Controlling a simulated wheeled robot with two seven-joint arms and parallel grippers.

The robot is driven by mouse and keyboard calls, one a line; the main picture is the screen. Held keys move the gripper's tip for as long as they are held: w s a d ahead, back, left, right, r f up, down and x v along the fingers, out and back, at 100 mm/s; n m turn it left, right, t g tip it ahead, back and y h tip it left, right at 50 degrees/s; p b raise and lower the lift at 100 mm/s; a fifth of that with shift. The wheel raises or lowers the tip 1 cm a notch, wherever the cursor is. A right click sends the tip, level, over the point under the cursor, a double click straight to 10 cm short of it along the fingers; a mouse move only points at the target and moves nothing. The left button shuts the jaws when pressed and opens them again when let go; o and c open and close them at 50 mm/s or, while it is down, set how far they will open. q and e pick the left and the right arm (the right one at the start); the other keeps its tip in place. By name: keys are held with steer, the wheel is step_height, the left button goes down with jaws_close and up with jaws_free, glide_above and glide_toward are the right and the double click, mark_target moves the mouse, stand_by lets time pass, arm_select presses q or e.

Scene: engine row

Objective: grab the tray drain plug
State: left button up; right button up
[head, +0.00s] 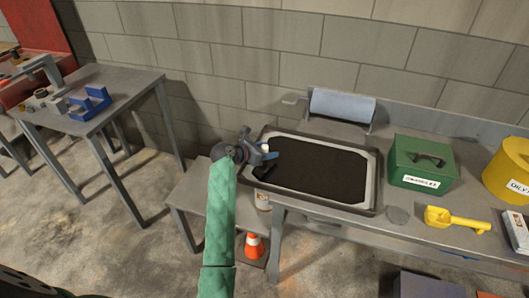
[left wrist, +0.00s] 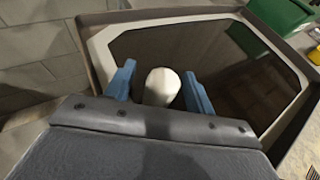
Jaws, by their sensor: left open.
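The tray (head: 371,182) has a pale rim and a dark inside, and sits on the bench. Its pale rim also shows in the left wrist view (left wrist: 98,45). A white, round-ended plug (left wrist: 162,87) stands at the tray's near corner in the wrist view; it is a small white spot in the head view (head: 264,147). My left gripper (head: 269,157) is at the tray's left end. In the wrist view its blue fingers (left wrist: 162,92) are open, one on each side of the plug. Contact cannot be told, and the plug's lower part is hidden by the gripper.
An orange cone (head: 254,246) is below on the left. Another table (head: 125,85) holds blue blocks.

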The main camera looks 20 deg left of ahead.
arm_select(q)
steer(key=shift+w+d+f, duration=0.15)
steer(key=shift+w+d, duration=0.05)
steer(key=shift+w, duration=0.1)
steer(key=c, duration=1)
steer(key=shift+c, duration=0.2)
